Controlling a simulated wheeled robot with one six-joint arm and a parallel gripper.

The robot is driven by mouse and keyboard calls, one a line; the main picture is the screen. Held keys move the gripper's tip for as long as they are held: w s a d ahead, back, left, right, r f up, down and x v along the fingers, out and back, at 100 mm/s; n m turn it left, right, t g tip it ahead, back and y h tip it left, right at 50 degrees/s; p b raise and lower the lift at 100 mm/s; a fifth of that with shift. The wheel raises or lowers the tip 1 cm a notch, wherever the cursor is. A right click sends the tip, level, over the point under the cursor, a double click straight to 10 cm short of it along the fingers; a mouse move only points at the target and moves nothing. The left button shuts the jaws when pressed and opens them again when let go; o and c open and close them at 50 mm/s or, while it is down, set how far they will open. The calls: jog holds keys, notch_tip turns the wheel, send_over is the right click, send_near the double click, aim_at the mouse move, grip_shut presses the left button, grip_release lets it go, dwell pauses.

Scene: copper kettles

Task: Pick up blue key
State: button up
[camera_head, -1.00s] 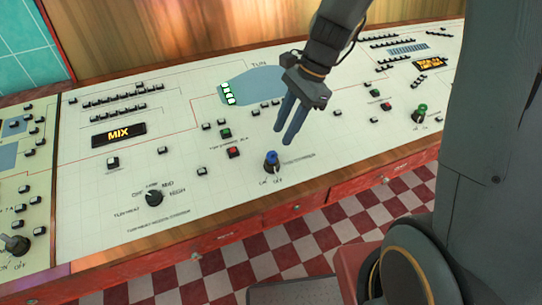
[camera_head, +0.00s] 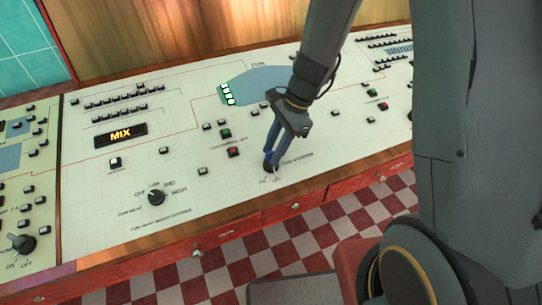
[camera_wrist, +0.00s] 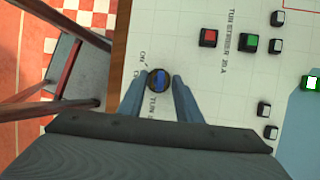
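The blue key (camera_wrist: 160,79) sits in a dark round switch (camera_head: 269,168) on the pale control panel, by the ON/OFF lettering. In the wrist view the key lies between the two blue-grey fingertips of my gripper (camera_wrist: 159,88), with a gap showing on each side. In the head view my gripper (camera_head: 270,154) points down at the switch, and its fingers cover most of the key. The gripper is open and holds nothing that I can see. I cannot tell whether the fingertips touch the switch.
A red button (camera_head: 233,152) and a green button (camera_head: 225,134) stand left of the switch. A black rotary knob (camera_head: 156,197) is further left. The wooden front edge (camera_head: 215,216) runs just below the switch. A stool (camera_wrist: 62,62) shows beside the panel in the wrist view.

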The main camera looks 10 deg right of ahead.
grip_shut()
